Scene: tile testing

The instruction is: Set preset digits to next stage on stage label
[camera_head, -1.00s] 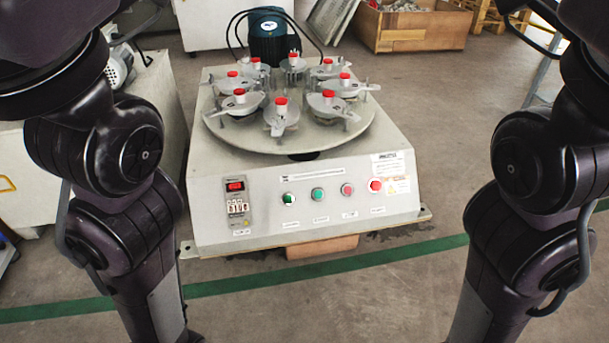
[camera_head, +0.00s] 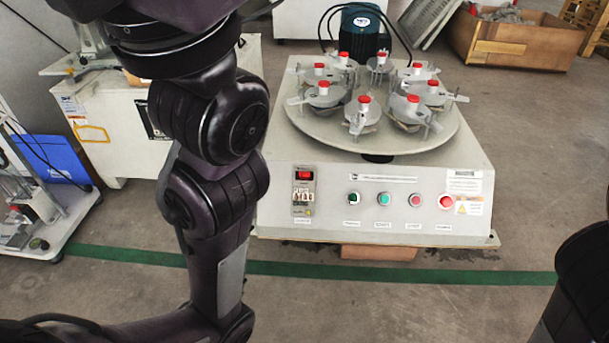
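The tile testing machine (camera_head: 340,185) stands ahead, right of centre, with a sloped light front panel. Its counter (camera_head: 303,191) sits at the panel's left, with a red display on top and a row of small preset digits (camera_head: 303,194) under it. The digits are too small to read. A white label strip (camera_head: 384,179) and another label (camera_head: 464,182) are on the panel; I cannot tell whether either is the stage label. My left arm stands left of the machine and my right arm shows at the lower right edge. Neither gripper is in view.
Green, teal and red buttons (camera_head: 415,200) line the panel, with a red one (camera_head: 446,201) at the right. A round turntable (camera_head: 300,115) with several red-capped holders is on top. A white cabinet (camera_head: 120,110) and a cart (camera_head: 70,220) stand left. A wooden crate (camera_head: 515,45) is behind.

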